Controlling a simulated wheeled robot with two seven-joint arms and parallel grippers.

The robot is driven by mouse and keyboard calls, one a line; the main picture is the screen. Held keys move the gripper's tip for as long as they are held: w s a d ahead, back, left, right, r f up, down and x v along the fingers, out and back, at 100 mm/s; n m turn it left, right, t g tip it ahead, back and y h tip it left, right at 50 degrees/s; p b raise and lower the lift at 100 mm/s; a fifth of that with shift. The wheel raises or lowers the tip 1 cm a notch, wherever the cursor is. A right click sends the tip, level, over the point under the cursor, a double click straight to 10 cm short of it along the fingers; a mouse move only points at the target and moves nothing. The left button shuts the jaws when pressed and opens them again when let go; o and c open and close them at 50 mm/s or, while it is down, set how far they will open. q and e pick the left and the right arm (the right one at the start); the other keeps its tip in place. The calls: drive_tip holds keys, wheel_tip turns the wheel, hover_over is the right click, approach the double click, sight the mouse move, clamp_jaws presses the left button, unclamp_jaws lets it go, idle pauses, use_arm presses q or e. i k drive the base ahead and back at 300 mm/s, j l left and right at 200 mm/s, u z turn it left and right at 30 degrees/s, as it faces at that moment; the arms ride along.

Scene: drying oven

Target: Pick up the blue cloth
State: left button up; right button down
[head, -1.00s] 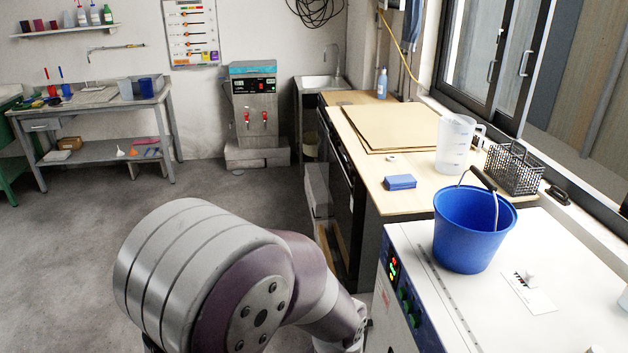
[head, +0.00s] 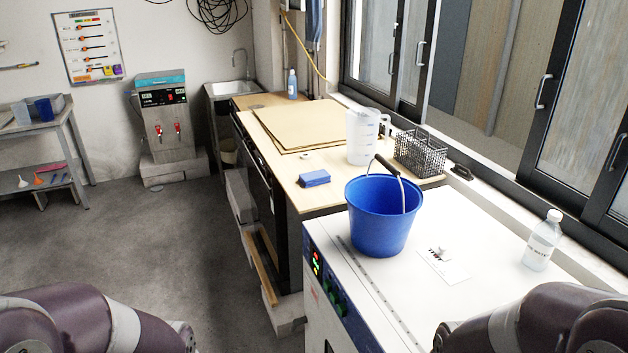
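A small flat blue block (head: 314,178), which could be a folded blue cloth, lies on the wooden counter (head: 322,196) near its front left edge, left of the clear jug. A blue hanging thing (head: 314,28), perhaps fabric, is on the wall by the window; I cannot tell for sure what it is. My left arm shows at the bottom left and my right arm at the bottom right. Both grippers are out of view, and neither arm is near the blue block.
A blue bucket (head: 382,222) with a raised handle stands on the white oven top (head: 470,295), in front of the counter. A clear jug (head: 363,140), a black wire basket (head: 420,153) and cardboard sheets (head: 305,126) are on the counter. A bottle (head: 542,240) stands at right.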

sight(307, 179)
drive_tip(key=i+j, duration=0.3)
drive_tip(key=i, duration=0.2)
drive_tip(key=i+j+u, duration=0.1)
drive_tip(key=i+j, duration=0.2)
drive_tip(key=i, duration=0.15)
drive_tip(key=i+j, duration=0.25)
drive_tip(key=i, duration=0.25)
drive_tip(key=i+j, duration=0.25)
drive_tip(key=i, duration=0.25)
drive_tip(key=i+j+u, duration=0.1)
drive_tip(key=i+j, duration=0.15)
drive_tip(key=i, duration=0.2)
